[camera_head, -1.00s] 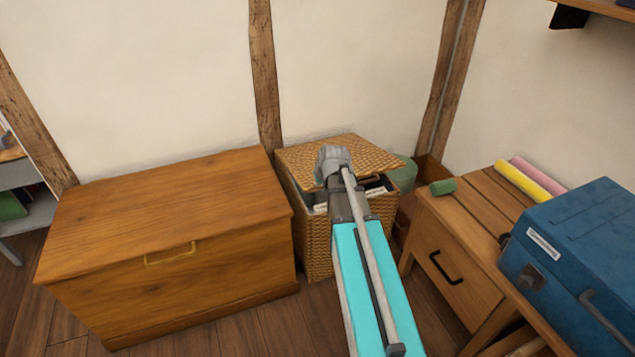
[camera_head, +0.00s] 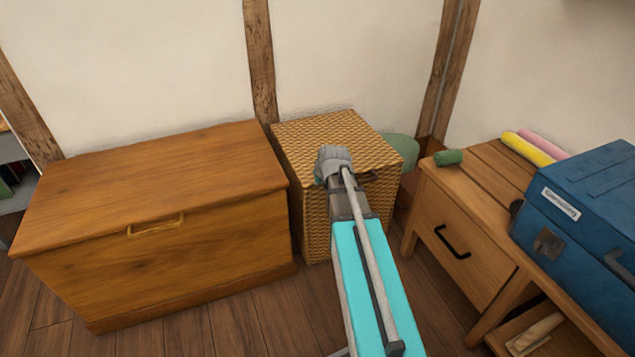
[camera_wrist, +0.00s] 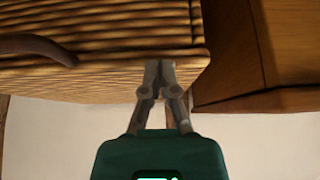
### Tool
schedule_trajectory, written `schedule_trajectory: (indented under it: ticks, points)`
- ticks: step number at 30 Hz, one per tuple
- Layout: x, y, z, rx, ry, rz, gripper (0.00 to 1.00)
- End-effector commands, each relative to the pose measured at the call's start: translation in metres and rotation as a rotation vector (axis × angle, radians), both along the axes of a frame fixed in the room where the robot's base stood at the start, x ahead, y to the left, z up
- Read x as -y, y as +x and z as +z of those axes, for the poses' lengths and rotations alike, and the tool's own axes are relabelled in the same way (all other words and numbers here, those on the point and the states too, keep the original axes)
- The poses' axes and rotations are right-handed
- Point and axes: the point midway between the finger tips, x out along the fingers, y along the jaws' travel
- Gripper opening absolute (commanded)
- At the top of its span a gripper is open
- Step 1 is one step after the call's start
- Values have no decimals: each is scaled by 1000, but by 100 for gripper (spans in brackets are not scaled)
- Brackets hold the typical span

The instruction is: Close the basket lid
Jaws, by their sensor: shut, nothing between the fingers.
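The wicker basket (camera_head: 313,225) stands between the wooden chest and the bedside table. Its woven lid (camera_head: 330,132) lies flat over the top, with no opening visible. A dark handle (camera_head: 371,177) shows on the basket's front, right of my arm. My gripper (camera_wrist: 158,66) is shut and empty, with its tips at the front upper edge of the basket in the wrist view; I cannot tell whether they touch. In the head view my wrist hides the fingertips and part of the basket's front. The wrist view also shows the basket's weave (camera_wrist: 110,30) and handle (camera_wrist: 40,46).
The wooden chest (camera_head: 150,190) stands close on the left. On the right, the bedside table (camera_head: 450,225) carries a blue case (camera_head: 590,220), a green roll (camera_head: 448,157) and yellow and pink rolls. A green round object (camera_head: 402,150) is behind the basket. Floor is clear in front.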

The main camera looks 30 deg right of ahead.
Motion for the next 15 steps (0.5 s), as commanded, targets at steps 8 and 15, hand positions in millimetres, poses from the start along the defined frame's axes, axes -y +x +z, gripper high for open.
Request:
schedule_trajectory:
  ticks: [8, 15]
  points:
    - [-1, -2, -11, -13, 1, 2, 0]
    - [-1, -1, -12, -14, -1, 3, 0]
